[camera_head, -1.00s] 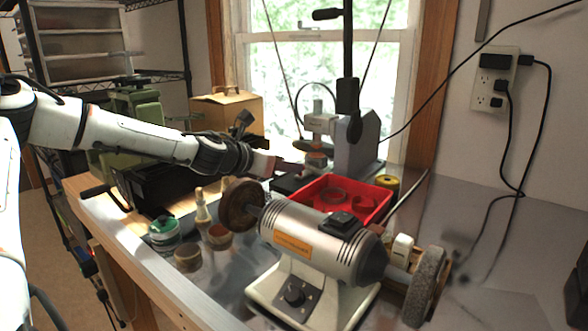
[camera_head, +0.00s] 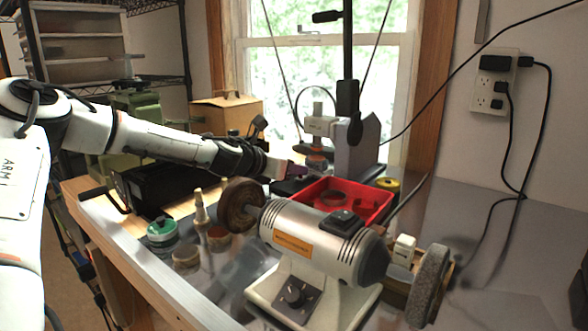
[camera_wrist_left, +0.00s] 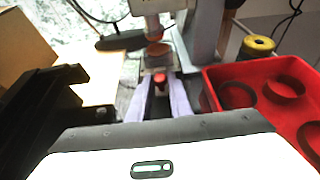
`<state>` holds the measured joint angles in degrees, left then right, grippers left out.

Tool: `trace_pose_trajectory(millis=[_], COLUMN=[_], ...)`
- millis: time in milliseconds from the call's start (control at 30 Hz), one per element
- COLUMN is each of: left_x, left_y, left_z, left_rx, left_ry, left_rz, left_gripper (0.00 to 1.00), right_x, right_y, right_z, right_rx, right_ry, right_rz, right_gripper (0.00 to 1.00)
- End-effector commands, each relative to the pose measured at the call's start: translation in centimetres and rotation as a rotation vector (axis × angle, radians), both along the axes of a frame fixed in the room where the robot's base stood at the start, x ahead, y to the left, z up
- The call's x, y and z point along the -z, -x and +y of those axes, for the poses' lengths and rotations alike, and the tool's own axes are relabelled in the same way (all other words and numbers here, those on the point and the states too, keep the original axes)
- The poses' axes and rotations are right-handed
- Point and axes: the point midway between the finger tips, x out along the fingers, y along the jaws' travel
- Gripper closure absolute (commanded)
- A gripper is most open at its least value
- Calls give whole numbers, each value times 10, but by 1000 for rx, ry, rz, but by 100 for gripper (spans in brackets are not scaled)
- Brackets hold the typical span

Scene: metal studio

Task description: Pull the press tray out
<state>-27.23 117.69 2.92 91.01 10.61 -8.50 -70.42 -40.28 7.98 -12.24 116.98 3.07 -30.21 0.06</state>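The press (camera_head: 322,125) stands at the back of the bench by the window; its column and ram also show in the wrist view (camera_wrist_left: 195,40). The press tray (camera_wrist_left: 158,68) lies low at its base, with a small red knob (camera_wrist_left: 160,78) at its front. My left gripper (camera_head: 297,170) reaches the press front. In the wrist view its two pale fingers (camera_wrist_left: 160,82) point at the tray, one on each side of the red knob, with a gap between them; they look open. Whether they touch the knob cannot be told. My right gripper is not in view.
A red bin (camera_head: 372,195) with dark rings sits close right of my left gripper. A yellow spool (camera_head: 388,184) is behind it. A bench grinder (camera_head: 320,245) fills the front. A black machine (camera_wrist_left: 50,110) and a cardboard box (camera_head: 228,112) are at left.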

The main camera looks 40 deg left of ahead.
Motion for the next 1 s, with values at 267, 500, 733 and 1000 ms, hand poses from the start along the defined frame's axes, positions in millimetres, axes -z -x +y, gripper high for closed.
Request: trace_pose_trajectory(millis=[267,500,733,1000], left_x=[-3,-5,0,0], left_y=[4,31,35,35], left_z=[1,-1,-3,-3], left_rx=[-3,-4,-3,-2], left_ry=[1,2,-1,-1], left_rz=[0,-1,-1,-1], left_gripper=[100,100,100,64], right_x=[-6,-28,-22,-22], right_y=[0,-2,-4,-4], right_z=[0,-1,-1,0], right_rx=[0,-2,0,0], right_ry=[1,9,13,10], right_rz=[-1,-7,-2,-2], right_gripper=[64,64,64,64])
